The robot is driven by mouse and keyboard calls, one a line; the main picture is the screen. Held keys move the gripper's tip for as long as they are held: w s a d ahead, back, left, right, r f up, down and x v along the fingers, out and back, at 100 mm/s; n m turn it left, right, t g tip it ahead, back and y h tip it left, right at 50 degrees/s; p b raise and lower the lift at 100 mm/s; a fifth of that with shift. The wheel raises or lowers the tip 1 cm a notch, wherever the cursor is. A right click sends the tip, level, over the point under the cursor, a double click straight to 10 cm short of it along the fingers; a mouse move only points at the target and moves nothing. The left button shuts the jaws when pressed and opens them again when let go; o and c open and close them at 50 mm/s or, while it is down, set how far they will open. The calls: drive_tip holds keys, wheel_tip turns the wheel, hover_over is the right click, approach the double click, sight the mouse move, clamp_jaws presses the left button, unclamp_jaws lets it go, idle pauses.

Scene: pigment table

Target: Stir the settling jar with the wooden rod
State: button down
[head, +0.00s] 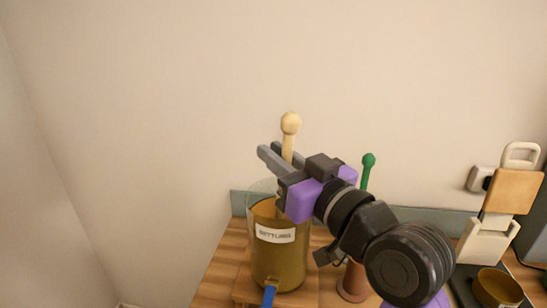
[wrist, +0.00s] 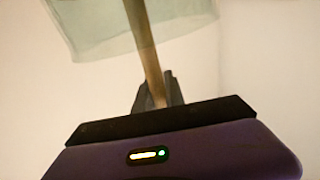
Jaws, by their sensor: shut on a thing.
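The wooden rod (head: 290,124) is pale, with a round knob on top, and stands about upright above the settling jar. My gripper (head: 281,156) is shut on the wooden rod below its knob. The settling jar (head: 277,262) is clear glass with a white label and brownish-yellow contents, and it stands below my gripper. In the wrist view the rod (wrist: 143,40) runs from between my fingers (wrist: 157,95) past the jar's pale glass (wrist: 90,30). My gripper hides part of the rod and the jar's rim in the head view. I cannot see the rod's lower end.
A green-knobbed handle (head: 368,161) rises from a reddish-brown cylinder (head: 352,284) right of the jar. A blue tap lever (head: 268,297) is at the jar's front base. A brown bowl (head: 497,289) and a cream-and-wood device (head: 512,192) stand at the right of the wooden table (head: 217,284).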

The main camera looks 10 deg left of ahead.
drive_tip(key=shift+r, duration=0.15)
wheel_tip(320, 180, up, 16)
drive_tip(key=d+p, duration=0.1)
drive_tip(key=p, duration=1.2)
drive_tip(key=shift+s+d, duration=0.2)
drive_tip(key=shift+s, duration=0.25)
drive_tip(key=shift+r, duration=0.15)
idle(0.9)
